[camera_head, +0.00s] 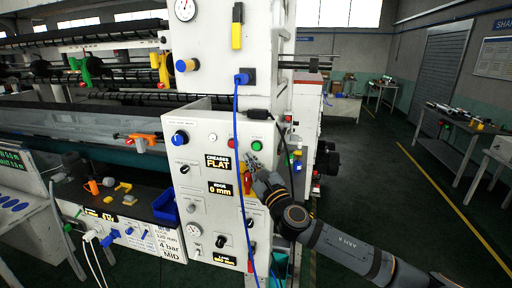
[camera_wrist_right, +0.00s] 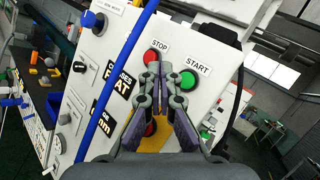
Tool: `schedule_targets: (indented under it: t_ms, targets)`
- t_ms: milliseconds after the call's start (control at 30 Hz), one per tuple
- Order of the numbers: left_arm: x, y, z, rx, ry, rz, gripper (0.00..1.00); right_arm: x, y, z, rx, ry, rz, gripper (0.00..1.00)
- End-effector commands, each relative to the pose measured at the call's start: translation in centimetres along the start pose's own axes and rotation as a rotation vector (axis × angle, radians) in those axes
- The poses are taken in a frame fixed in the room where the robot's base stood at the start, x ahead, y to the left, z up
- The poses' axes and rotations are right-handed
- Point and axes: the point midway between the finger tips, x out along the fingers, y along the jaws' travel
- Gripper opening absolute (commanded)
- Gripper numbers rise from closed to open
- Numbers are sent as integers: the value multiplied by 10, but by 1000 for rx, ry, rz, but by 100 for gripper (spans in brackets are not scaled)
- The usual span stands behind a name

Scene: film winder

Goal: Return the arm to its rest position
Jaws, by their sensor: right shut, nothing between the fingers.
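My right arm (camera_head: 345,243) reaches in from the lower right of the head view. Its gripper (camera_head: 252,162) is in front of the film winder's white control panel (camera_head: 205,222), just below the green start button (camera_head: 256,145). In the right wrist view the gripper (camera_wrist_right: 162,75) is shut and empty. Its fingertips point at the panel between the red stop button (camera_wrist_right: 151,57) and the green start button (camera_wrist_right: 187,80). I cannot tell whether the tips touch the panel. A red knob (camera_wrist_right: 150,128) on a yellow plate is partly hidden behind the fingers. My left gripper is not in view.
A blue cable (camera_head: 238,130) hangs down the panel's front, left of the gripper. A black side table (camera_head: 75,200) with a blue bin (camera_head: 165,207) stands at left. The green floor (camera_head: 400,180) at right is open, with tables (camera_head: 470,125) beyond.

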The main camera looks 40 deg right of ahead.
Motion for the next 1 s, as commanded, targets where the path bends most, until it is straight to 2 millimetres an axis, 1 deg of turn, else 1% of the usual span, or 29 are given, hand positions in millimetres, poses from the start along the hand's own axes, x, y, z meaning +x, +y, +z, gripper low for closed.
schedule_targets:
  t_ms: [633, 700, 767, 867, 900, 967, 1000]
  targets:
    - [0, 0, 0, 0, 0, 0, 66, 0, 0, -1, 2, 1, -1, 0]
    - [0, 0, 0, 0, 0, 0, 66, -3, 1, -6, 54, 20, -9, 0]
    - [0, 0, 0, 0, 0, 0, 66, -11, 5, -21, 189, 69, -35, 0]
    - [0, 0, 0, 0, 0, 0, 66, -44, 19, -68, 637, 232, -154, 0]
    - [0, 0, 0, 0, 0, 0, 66, -64, 29, -92, 869, 318, -239, 0]
    - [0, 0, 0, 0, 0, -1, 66, -102, 47, -128, 1216, 446, -404, 0]
    - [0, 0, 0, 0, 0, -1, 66, -128, 60, -147, 1418, 517, -526, 0]
